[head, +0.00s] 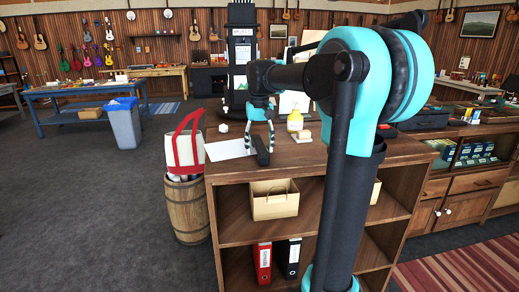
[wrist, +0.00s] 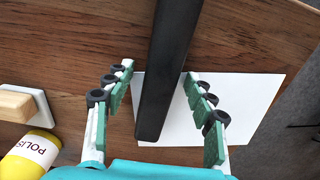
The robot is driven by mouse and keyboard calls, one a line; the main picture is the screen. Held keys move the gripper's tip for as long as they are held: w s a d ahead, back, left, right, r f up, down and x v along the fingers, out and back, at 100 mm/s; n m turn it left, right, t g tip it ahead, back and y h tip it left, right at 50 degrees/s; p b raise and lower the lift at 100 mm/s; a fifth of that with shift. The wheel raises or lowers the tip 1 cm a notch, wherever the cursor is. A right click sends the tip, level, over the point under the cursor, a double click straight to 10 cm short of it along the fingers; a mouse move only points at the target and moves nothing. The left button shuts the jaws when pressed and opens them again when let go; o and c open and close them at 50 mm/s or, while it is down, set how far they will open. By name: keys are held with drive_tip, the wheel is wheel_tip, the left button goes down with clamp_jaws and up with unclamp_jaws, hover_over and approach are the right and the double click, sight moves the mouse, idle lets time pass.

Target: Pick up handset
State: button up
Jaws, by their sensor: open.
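The handset (wrist: 170,62) is a long black bar on the wooden counter top, partly over a white sheet (wrist: 248,105). In the head view the handset (head: 262,153) shows below my gripper (head: 260,140), close to the counter's front left. In the wrist view my gripper (wrist: 158,74) is open, with one finger on each side of the handset. Gaps show between the bar and both fingers. The far end of the handset runs out of the top of the wrist view, and I cannot tell the exact height of the fingertips over the counter.
A yellow bottle (head: 295,121) and a tan block on a white base (head: 302,137) stand right of my gripper. A small white cube (head: 223,128) lies to the left. The counter (head: 330,160) has open shelves below. A barrel (head: 187,208) stands beside its left edge.

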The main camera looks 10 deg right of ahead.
clamp_jaws()
idle(0.3)
